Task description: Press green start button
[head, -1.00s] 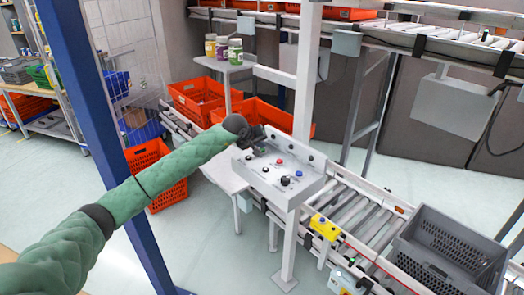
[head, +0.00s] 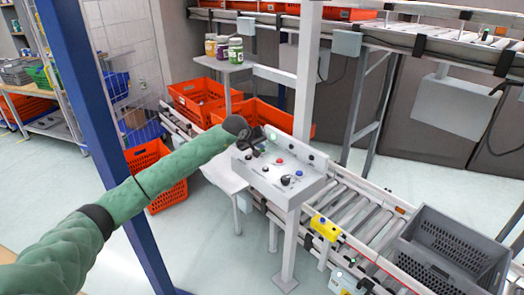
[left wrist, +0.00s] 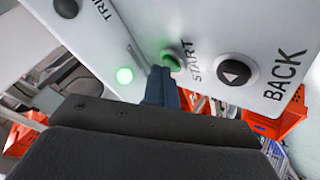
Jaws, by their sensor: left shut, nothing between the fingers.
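The grey control panel (head: 287,186) stands on a post beside the roller conveyor. In the left wrist view, the green start button (left wrist: 171,61) sits beside the word START. My left gripper (left wrist: 161,82) is shut and empty, with its dark fingertips right at the lower edge of that button. I cannot tell whether they touch it. A green lamp (left wrist: 124,75) glows on the panel to the left of the fingers. In the head view, my left gripper (head: 256,147) is at the panel's upper left end and hides the start button. My right gripper is not in view.
A black arrow button (left wrist: 237,72) marked BACK is close to the start button. The panel also bears a red button (head: 279,160) and a blue one (head: 299,173). A grey crate (head: 450,245) sits on the conveyor. A blue upright post (head: 105,140) stands beside my left arm.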

